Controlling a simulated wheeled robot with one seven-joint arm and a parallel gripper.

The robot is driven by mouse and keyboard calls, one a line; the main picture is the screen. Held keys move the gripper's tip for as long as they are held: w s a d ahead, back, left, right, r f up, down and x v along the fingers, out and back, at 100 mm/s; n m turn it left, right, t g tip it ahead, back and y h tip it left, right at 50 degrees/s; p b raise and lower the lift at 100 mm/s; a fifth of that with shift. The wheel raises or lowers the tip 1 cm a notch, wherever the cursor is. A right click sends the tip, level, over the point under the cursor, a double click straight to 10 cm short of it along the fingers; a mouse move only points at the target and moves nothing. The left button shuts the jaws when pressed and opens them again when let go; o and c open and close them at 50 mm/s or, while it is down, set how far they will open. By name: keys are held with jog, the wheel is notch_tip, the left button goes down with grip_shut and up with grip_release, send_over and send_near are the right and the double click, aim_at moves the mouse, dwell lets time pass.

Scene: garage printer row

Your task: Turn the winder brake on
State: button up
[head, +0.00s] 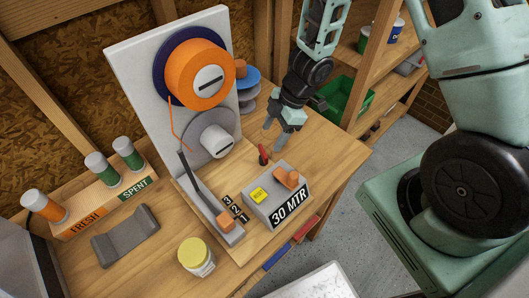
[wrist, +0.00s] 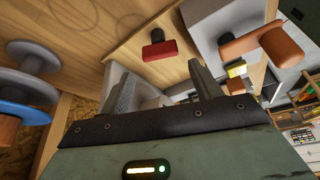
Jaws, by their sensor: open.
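The winder (head: 195,138) is a grey upright panel with a large orange spool above a grey reel. A small red lever (head: 263,152) stands on its wooden base behind the grey counter box; it also shows in the wrist view (wrist: 160,50) as a red bar with a dark stub. I see no brake label. The counter box (head: 262,213) reads "30 MTR" and carries an orange handle (head: 286,178), also in the wrist view (wrist: 265,42). My gripper (head: 278,133) is open and empty, just above and behind the red lever, apart from it. Its fingers (wrist: 160,88) frame empty space.
A long arm with an orange end (head: 225,220) lies beside numbers 3, 2, 1. A yellow-lidded jar (head: 195,257), a grey cradle (head: 125,235) and a FRESH/SPENT rack (head: 103,207) are left.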

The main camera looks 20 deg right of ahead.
aim_at(264, 150)
jog(key=b+x, duration=0.2)
jog(key=x, duration=0.5)
jog(key=shift+f, duration=0.25)
jog(key=c, duration=0.7)
